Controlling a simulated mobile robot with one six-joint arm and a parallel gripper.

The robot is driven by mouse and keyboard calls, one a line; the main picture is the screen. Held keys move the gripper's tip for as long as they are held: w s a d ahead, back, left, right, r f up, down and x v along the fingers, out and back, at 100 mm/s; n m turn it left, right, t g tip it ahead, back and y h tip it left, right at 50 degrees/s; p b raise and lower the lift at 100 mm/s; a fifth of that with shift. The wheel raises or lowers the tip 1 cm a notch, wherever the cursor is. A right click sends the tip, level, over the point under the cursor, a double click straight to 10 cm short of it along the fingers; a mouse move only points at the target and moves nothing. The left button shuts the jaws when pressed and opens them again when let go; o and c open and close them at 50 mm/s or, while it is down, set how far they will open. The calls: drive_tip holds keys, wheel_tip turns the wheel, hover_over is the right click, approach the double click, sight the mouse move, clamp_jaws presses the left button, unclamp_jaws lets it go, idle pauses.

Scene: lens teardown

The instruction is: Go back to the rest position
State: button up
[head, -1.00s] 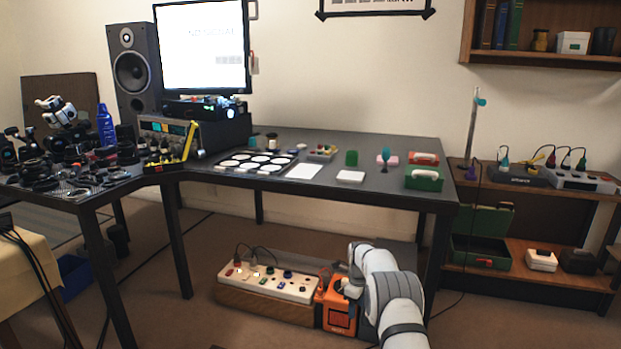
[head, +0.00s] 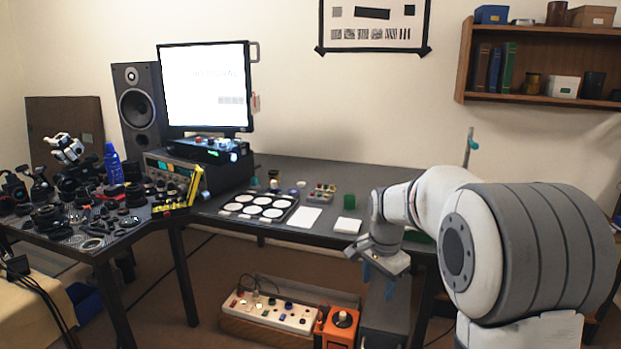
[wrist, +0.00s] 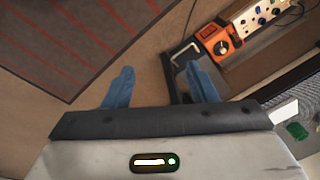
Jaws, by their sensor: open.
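My gripper (head: 376,275) is in front of the table's front edge at the right, pointing down. In the wrist view its two blue fingers (wrist: 160,88) stand wide apart with nothing between them. The floor (wrist: 150,50) shows beyond the fingertips. My arm covers the right end of the table in the head view.
The dark table (head: 270,229) carries a tray of white discs (head: 234,207), a white card (head: 304,217) and a white block (head: 347,225). Below stand an orange box (head: 339,328), also in the wrist view (wrist: 215,43), and a control panel (head: 270,311). A wall shelf (head: 540,100) hangs at the right.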

drive_tip(key=s+r+n+p, duration=0.5)
drive_tip(key=s+r+p, duration=0.1)
drive_tip(key=s, duration=0.7)
drive_tip(key=s+r+n+t+p, duration=0.1)
drive_tip(key=s+r+n+p, duration=0.4)
drive_tip(key=s, duration=0.8)
wheel_tip(320, 180, up, 4)
drive_tip(key=shift+s+r+n+p, duration=0.1)
drive_tip(key=shift+s+n+p, duration=0.25)
drive_tip(key=shift+p, duration=0.7)
